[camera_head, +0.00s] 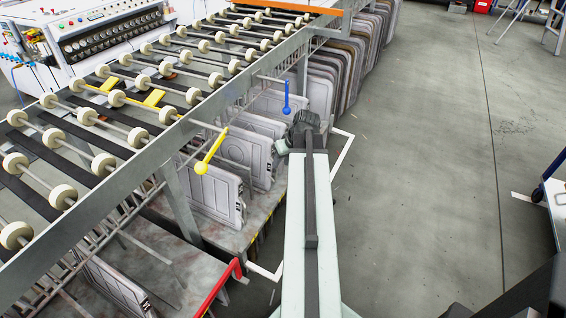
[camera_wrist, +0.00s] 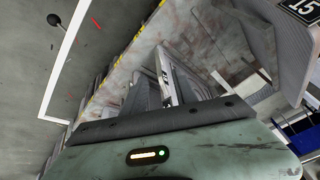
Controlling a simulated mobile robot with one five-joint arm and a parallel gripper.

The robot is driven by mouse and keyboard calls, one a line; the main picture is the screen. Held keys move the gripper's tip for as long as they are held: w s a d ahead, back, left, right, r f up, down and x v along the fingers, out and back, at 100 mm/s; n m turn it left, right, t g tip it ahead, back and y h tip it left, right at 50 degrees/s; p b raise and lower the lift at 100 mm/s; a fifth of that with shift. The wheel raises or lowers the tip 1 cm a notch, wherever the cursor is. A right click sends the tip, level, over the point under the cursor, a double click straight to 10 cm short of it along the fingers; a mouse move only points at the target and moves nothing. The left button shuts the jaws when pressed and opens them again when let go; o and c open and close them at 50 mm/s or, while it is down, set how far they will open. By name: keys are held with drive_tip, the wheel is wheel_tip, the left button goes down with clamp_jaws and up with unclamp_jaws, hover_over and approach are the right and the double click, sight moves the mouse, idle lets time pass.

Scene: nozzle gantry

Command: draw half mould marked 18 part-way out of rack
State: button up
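Several grey half moulds stand on edge in the rack under the roller table; one near mould (camera_head: 217,192) shows in the head view, with another (camera_head: 244,160) behind it. I cannot read a mark 18 on any of them. In the wrist view a black label reading 15 (camera_wrist: 302,9) sits on a grey panel at the upper right. Mould edges (camera_wrist: 168,84) show beyond my gripper. My gripper (camera_head: 283,146) is at the end of my outstretched arm, beside the rack's open side. Its fingers are not clear, and I see no mould clearly held.
The roller table (camera_head: 150,85) overhangs the moulds. A yellow lever (camera_head: 209,152) and a blue lever (camera_head: 286,98) hang at its edge. A red rail (camera_head: 222,287) stands at the near end. Darker moulds (camera_head: 335,65) stand farther back. Open floor (camera_head: 430,150) lies right.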

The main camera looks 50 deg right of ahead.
drive_tip(key=b+x, duration=0.7)
drive_tip(key=x, duration=0.1)
drive_tip(key=shift+s+d, duration=0.1)
drive_tip(key=shift+s, duration=0.1)
drive_tip(key=shift+r, duration=0.1)
clamp_jaws()
idle(1.1)
